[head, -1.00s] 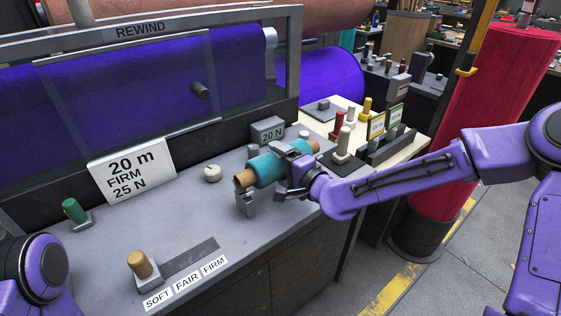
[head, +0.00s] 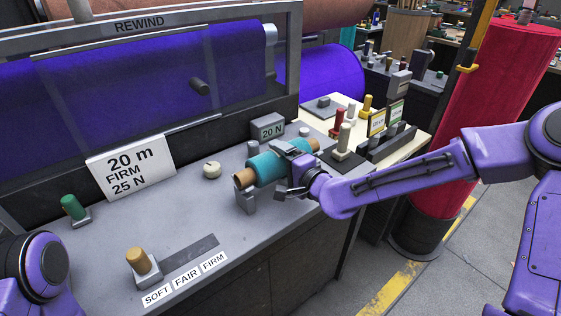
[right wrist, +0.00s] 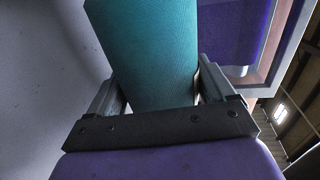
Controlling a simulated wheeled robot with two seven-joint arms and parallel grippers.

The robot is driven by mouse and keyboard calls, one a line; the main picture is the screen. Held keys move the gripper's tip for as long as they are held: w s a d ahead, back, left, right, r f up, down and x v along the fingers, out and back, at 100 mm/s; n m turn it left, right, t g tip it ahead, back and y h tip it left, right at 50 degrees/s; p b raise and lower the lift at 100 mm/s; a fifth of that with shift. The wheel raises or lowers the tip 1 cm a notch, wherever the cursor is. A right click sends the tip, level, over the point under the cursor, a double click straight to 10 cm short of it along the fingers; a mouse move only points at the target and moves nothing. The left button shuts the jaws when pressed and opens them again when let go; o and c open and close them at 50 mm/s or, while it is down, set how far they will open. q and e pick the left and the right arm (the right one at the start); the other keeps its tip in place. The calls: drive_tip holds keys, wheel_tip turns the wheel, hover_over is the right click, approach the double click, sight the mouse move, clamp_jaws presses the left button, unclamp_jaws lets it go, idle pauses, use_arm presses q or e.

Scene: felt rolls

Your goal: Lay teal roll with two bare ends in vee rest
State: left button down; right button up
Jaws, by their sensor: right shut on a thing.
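The teal roll (head: 265,168) has a bare brown end on each side, and its left bare end (head: 241,180) is nearest me. My right gripper (head: 290,170) is shut on the roll near its middle-right. In the right wrist view the teal felt (right wrist: 155,55) fills the space between the two fingers. The grey vee rest (head: 246,201) stands on the bench under the left part of the roll. The left bare end is at its top; I cannot tell whether it touches. Any support under the right end is hidden. My left gripper is out of view.
The grey bench (head: 195,215) carries a green knob (head: 71,207), a tan lever (head: 135,258), a white knob (head: 212,169) and a 20 N display (head: 268,128). Several pegs and a cream block (head: 343,141) stand right of the roll. A tall red roll (head: 490,110) stands beyond my arm.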

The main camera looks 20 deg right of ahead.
drive_tip(key=shift+f, duration=0.15)
idle(0.4)
drive_tip(key=o, duration=1.2)
drive_tip(key=shift+o, duration=0.2)
drive_tip(key=p+v, duration=0.6)
drive_tip(key=v, duration=0.4)
drive_tip(key=shift+s+p, duration=0.3)
drive_tip(key=shift+d, duration=0.1)
